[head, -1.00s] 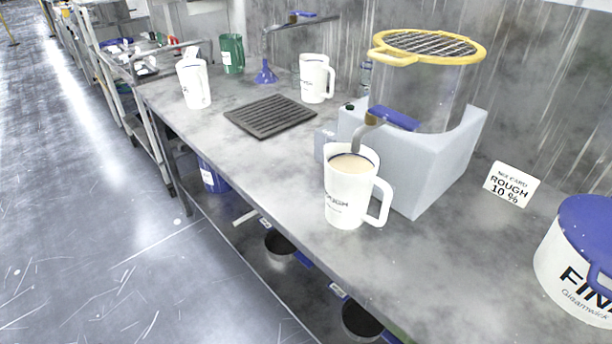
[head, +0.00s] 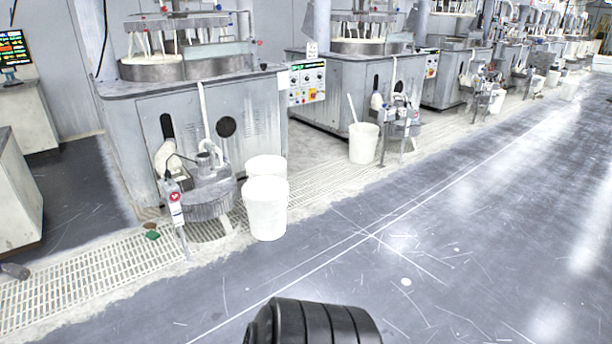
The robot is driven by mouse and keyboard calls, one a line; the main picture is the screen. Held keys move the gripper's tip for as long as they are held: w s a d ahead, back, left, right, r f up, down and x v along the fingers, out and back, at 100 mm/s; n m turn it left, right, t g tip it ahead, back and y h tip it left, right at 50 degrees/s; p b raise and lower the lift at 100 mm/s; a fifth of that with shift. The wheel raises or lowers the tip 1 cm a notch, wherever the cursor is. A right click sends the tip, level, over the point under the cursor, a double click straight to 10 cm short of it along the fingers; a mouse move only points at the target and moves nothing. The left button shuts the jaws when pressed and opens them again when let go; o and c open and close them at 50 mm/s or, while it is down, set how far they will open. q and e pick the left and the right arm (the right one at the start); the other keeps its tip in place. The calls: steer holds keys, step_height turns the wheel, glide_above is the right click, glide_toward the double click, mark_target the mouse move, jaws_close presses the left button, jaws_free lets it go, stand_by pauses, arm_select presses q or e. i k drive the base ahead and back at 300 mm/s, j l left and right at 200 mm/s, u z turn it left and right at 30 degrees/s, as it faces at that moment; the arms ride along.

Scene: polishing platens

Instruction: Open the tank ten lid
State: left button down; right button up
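A round grey slurry tank (head: 208,205) stands on the grating in front of the nearest polishing machine. Its lid (head: 207,180) appears to lie over the top, with a motor or pump fitting above it. A small tag with a red round mark (head: 176,197) is on a post at its left; I cannot read a number, so I cannot tell if this is tank ten. Similar tank units stand by the machines farther right, such as one grey unit (head: 400,118). Neither gripper is in view.
Two white buckets (head: 266,215) stand right beside the near tank. Another white bucket (head: 363,145) with a stick stands farther along. Floor grating (head: 75,280) runs along the machines (head: 200,110). The grey aisle floor (head: 470,250) at right is clear.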

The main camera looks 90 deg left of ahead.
mark_target(207, 194)
steer(key=u, duration=3.5)
steer(key=i+z, duration=0.1)
steer(key=i, duration=0.65)
steer(key=i+z, duration=0.1)
steer(key=i, duration=0.7)
steer(key=i+j+z, duration=0.15)
steer(key=i, duration=0.6)
